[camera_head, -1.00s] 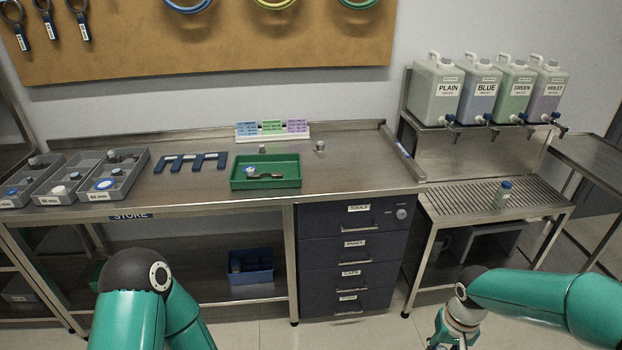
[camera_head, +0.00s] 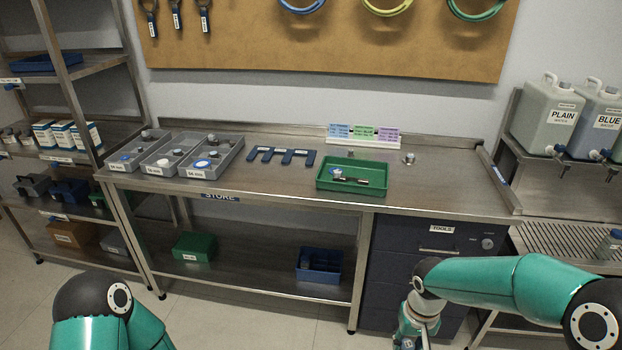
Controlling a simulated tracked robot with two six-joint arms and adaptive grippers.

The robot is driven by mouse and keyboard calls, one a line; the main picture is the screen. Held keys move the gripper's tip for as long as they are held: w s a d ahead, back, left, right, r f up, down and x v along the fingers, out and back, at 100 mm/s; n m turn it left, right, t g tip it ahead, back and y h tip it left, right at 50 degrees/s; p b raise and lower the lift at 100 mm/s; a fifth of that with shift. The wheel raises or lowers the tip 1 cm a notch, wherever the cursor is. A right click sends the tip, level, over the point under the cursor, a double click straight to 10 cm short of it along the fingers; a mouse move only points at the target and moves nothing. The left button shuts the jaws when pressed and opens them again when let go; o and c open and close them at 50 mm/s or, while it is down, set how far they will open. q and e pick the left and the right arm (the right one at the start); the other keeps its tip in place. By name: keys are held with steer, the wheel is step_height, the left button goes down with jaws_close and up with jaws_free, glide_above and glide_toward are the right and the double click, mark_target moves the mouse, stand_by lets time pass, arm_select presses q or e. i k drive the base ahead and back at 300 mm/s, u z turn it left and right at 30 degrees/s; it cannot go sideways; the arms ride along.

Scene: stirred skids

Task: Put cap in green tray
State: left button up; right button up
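The green tray (camera_head: 350,189) sits on the steel bench, right of its middle. A small white-and-blue piece and a dark piece lie in it, too small to name surely. Three grey bins (camera_head: 205,172) at the bench's left hold small round pieces, some white or blue, that may be caps. A small grey round piece (camera_head: 408,159) stands on the bench right of the tray. My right arm hangs in front of the drawers; its gripper (camera_head: 410,341) is cut by the bottom edge and its fingers cannot be made out. My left gripper is out of view.
A dark blue rack (camera_head: 282,156) lies between the bins and the tray. A coloured label stand (camera_head: 363,134) is behind the tray. Shelving stands at the left. Water jugs (camera_head: 550,115) stand at the right. The bench front is clear.

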mark_target(371, 175)
steer(key=u, duration=0.3)
steer(key=i, duration=1)
steer(key=z, duration=0.05)
